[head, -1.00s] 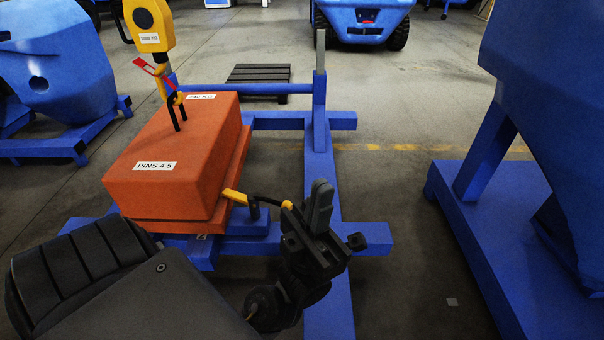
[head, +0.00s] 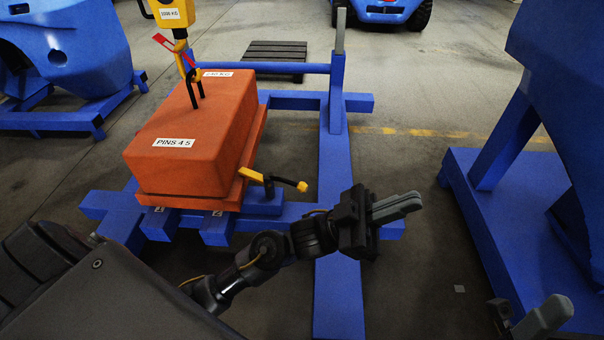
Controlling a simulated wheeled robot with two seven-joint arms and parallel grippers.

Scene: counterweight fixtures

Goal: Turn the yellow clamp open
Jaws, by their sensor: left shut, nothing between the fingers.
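The yellow clamp (head: 251,174) sits at the lower right edge of the orange block (head: 190,150). Its thin dark handle runs to the right, away from the block, and ends in a yellow tip (head: 302,186). My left gripper (head: 397,207) is shut and empty, to the right of the tip and apart from it, above the blue frame (head: 333,265). Its fingers point right. My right gripper (head: 543,316) shows only partly at the bottom right corner, far from the clamp; its jaw state is unclear.
A yellow hoist hook block (head: 172,12) with a black shackle and red latch hangs at the orange block's top. A blue post (head: 337,95) rises behind. A large blue machine on a base (head: 470,205) stands at right. Grey floor lies between it and the frame.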

